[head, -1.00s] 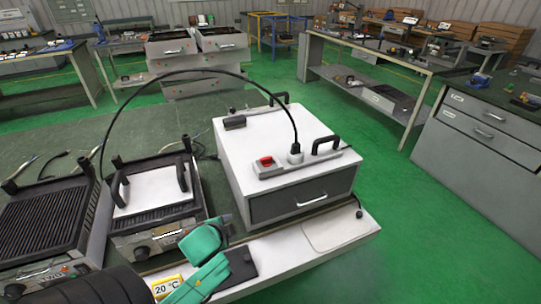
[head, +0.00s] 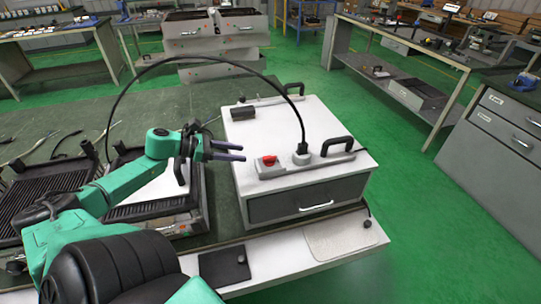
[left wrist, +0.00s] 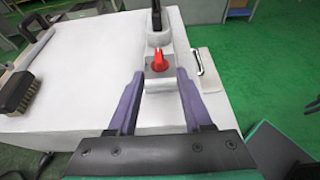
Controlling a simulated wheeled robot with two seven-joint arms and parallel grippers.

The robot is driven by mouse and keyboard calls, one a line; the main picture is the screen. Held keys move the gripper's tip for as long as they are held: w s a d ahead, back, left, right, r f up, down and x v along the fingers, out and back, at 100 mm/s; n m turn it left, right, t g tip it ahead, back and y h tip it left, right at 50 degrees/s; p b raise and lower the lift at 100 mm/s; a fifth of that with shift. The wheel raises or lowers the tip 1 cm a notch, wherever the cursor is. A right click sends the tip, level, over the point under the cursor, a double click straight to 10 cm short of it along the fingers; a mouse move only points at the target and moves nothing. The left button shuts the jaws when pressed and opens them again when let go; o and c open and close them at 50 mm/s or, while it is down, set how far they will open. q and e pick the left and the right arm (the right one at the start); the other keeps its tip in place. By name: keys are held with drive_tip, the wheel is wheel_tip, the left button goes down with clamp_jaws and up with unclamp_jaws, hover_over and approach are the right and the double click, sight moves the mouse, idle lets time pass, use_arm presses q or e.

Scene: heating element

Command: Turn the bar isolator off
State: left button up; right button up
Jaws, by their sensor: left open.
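The bar isolator (head: 270,163) is a grey strip with a red rotary switch, lying on top of the white cabinet (head: 262,132). The red switch (left wrist: 158,59) shows in the left wrist view, centred between and beyond the fingertips. A plug (head: 301,155) with a black cable sits beside the switch. My left gripper (head: 243,151) is open and empty, to the left of the switch in the head view and apart from it. My right gripper is not in view.
A black cable (head: 190,59) arches over the cabinet to the grills at left. A dark pad (head: 224,266) lies on the front ledge.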

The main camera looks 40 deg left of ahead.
sight(269, 156)
use_arm(q)
drive_tip(key=b+x, duration=0.3)
drive_tip(key=x, duration=0.7)
drive_tip(key=shift+w+a+f, duration=0.15)
drive_tip(key=shift+w+f, duration=0.05)
drive_tip(key=shift+w+d+f+b, duration=0.2)
drive_tip(key=shift+w+d+b, duration=0.15)
drive_tip(key=shift+w+d, duration=0.1)
clamp_jaws()
